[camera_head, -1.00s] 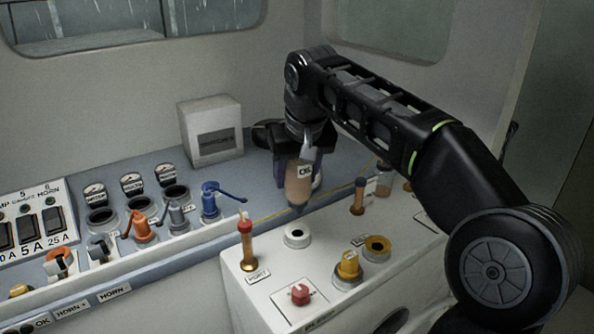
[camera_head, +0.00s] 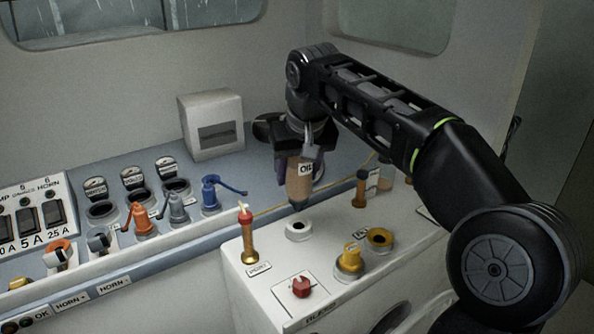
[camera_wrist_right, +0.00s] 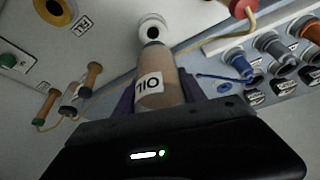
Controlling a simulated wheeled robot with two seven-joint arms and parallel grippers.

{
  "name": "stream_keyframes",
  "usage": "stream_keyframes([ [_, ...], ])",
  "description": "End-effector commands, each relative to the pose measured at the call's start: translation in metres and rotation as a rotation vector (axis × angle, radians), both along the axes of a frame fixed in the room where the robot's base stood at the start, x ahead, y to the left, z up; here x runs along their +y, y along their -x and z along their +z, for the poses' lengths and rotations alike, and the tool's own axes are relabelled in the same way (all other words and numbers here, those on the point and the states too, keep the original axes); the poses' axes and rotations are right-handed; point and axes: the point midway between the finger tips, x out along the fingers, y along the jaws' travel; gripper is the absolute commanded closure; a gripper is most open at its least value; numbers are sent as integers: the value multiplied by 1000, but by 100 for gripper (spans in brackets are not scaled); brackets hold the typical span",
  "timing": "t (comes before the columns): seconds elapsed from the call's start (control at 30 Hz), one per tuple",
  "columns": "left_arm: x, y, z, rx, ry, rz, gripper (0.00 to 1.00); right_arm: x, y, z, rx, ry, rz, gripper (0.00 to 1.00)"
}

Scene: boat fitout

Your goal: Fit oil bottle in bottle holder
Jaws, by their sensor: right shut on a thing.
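The oil bottle (camera_head: 298,184) is tan with a white OIL label and a dark narrow tip pointing down. My right gripper (camera_head: 302,172) is shut on it and holds it nearly upright. The tip is just above and apart from a white ring-shaped socket (camera_head: 299,231) on the white console top, which looks like the bottle holder. In the right wrist view the bottle (camera_wrist_right: 158,82) extends from between the fingers toward the white socket (camera_wrist_right: 152,22). My left gripper is not in view.
A red-capped post (camera_head: 246,235) stands left of the socket. A yellow knob (camera_head: 350,258), a yellow ring (camera_head: 379,238), a red valve (camera_head: 300,287) and brown-handled posts (camera_head: 360,189) surround it. Blue and orange levers and a grey box (camera_head: 212,122) sit on the blue shelf behind.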

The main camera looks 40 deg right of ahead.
Motion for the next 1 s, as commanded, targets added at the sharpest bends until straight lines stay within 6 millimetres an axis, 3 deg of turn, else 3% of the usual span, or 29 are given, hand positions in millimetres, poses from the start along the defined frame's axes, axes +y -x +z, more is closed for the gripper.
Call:
stream_keyframes([
  [1.0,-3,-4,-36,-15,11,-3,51,0,0,-45,-1,0,0,100],
])
